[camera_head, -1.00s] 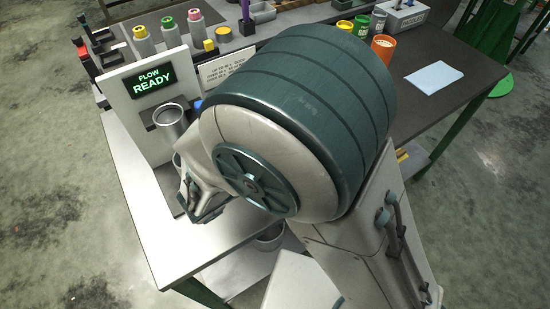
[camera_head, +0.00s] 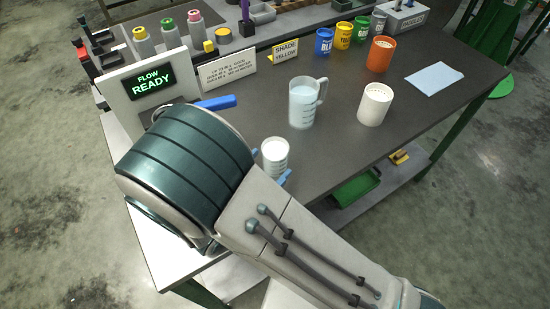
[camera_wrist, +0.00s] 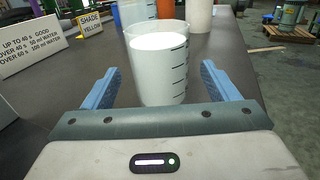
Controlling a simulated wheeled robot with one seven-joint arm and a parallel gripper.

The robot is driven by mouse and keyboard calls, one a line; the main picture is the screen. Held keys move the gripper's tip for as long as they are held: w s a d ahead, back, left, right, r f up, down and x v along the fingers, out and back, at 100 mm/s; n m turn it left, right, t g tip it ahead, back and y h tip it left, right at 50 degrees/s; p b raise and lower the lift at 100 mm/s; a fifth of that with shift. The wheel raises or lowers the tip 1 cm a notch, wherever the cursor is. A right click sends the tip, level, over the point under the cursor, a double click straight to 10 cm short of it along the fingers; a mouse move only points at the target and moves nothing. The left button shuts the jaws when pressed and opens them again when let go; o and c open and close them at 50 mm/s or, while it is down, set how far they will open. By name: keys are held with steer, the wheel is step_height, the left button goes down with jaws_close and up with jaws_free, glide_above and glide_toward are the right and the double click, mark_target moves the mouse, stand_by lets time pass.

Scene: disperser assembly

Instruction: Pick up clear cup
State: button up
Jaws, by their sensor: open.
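A clear cup (camera_head: 275,156) with dark measuring marks and white contents stands upright on the dark tabletop (camera_head: 335,160). In the wrist view the clear cup (camera_wrist: 160,70) sits between the two blue fingers of my gripper (camera_wrist: 161,78). The fingers are open, with a gap visible on each side of the cup. In the head view my arm hides most of the gripper; only blue fingertips show beside the cup.
A clear jug with a handle (camera_head: 303,103) stands behind the cup. A white cup (camera_head: 375,104) and an orange cup (camera_head: 381,54) are farther right. A blue-handled tool (camera_head: 216,103) lies near the FLOW READY panel (camera_head: 152,79).

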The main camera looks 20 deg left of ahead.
mark_target(282, 151)
steer(key=shift+p+x, duration=0.35)
steer(key=shift+x, duration=2.25)
steer(key=shift+r, duration=0.1)
steer(key=c, duration=1.3)
